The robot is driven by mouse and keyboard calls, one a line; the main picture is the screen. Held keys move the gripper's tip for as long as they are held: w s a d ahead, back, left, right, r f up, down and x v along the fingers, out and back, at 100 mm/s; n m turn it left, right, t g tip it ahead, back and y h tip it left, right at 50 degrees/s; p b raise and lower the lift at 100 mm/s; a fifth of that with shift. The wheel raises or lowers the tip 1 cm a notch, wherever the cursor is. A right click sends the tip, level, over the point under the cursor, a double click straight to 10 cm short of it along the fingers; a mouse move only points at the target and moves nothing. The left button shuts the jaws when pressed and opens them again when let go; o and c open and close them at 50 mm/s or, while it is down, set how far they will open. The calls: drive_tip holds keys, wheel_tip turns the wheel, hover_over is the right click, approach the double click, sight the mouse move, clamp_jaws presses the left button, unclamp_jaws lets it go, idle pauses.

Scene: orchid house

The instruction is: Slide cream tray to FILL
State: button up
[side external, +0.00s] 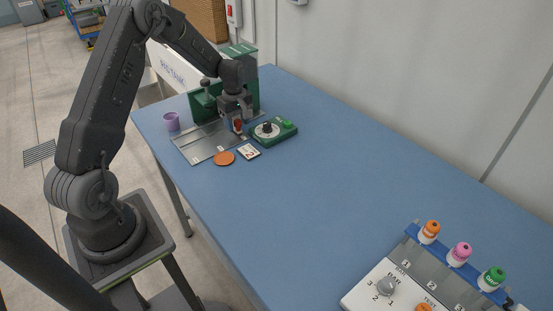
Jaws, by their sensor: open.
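My gripper (238,119) is open and points down over the right part of a grey metal plate (200,146). A small red thing (238,125) shows at its fingertips; I cannot tell whether they touch it. The plate lies in front of a dark green machine (205,106) with a ball-topped lever. I cannot make out a cream tray for sure; the gripper may hide part of it. A small cream square with dark marks (248,152) lies at the plate's front right edge. The word FILL is not readable at this size.
A green box with a dial and green button (274,131) stands right of my gripper. An orange disc (223,158) and a purple cup (171,121) are near the plate. A rack with capped bottles (458,254) and a knob panel (385,288) are front right. The middle of the blue table (330,190) is clear.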

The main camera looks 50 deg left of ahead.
drive_tip(key=shift+r, duration=0.1)
drive_tip(key=shift+r, duration=3.4)
